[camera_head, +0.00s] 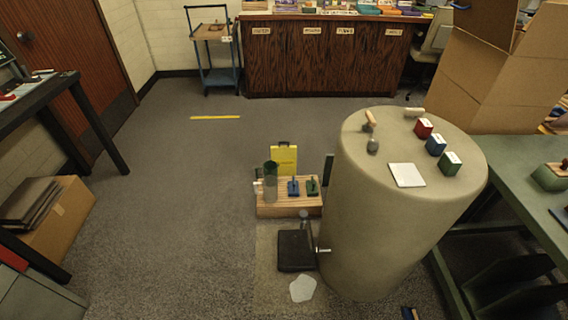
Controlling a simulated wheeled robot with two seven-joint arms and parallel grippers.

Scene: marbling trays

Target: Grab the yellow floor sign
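The yellow floor sign (283,159) stands upright on the floor near the middle of the head view, with a dark handle at its top. It is behind a low wooden bench (290,210), and its lower part is hidden by the bench and the things on it. Neither of my grippers shows in the head view, so nothing is seen touching the sign.
A large beige drum (375,230) stands right of the sign with small coloured blocks on top. A black box-like object (296,251) is in front of the bench. A yellow strip (215,117) lies on the floor. Open floor is left of the bench.

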